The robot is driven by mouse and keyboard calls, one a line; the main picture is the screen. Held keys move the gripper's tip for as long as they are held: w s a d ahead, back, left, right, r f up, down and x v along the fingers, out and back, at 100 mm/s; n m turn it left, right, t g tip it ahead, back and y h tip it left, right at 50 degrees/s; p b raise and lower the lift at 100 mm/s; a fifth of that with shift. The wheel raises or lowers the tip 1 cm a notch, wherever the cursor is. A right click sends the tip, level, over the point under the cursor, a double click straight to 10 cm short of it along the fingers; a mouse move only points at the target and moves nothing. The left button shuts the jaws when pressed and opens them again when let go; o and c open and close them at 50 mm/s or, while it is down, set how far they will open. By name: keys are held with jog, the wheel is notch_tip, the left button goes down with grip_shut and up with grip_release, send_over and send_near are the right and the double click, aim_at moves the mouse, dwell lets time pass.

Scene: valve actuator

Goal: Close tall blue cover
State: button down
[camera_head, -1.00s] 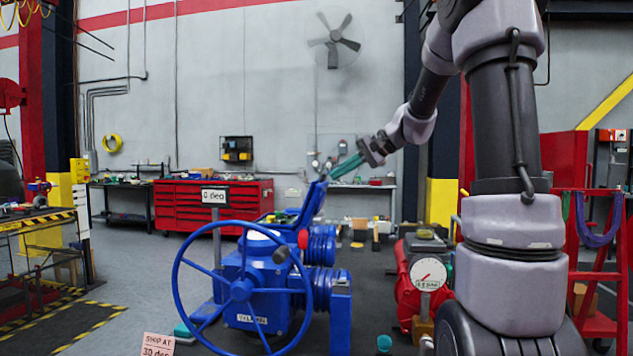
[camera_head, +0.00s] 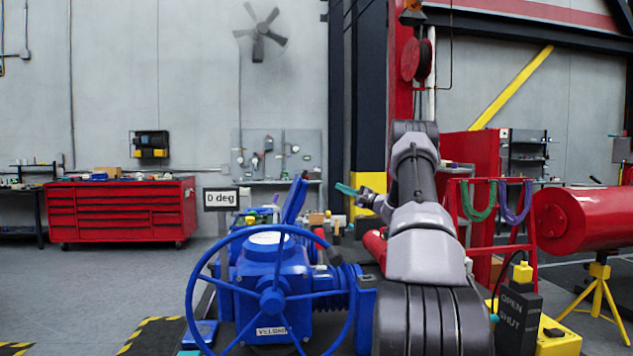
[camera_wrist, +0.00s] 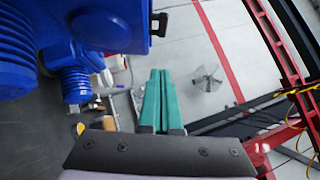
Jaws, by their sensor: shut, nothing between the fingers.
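The tall blue cover (camera_head: 295,200) stands raised and tilted at the back of the blue valve actuator (camera_head: 270,275) in the head view. My gripper (camera_head: 346,189) has teal fingers and is to the right of the cover, apart from it in the picture. In the wrist view my gripper's fingers (camera_wrist: 160,75) lie side by side, shut and empty. Blue parts of the actuator (camera_wrist: 75,80) fill the upper left of that view. I cannot tell which of them belong to the cover.
A blue handwheel (camera_head: 273,301) is at the actuator's front. A "0 deg" sign (camera_head: 221,199) stands at its left. A red tool cabinet (camera_head: 120,210) is behind to the left. A yellow box with an open/shut post (camera_head: 517,320) is at the right. The left floor is mostly clear.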

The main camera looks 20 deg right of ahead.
jog(key=s+a+x, duration=0.1)
jog(key=a+x, duration=0.1)
jog(key=x, duration=1)
jog(key=shift+a+r, duration=0.25)
jog(key=shift+r, duration=0.25)
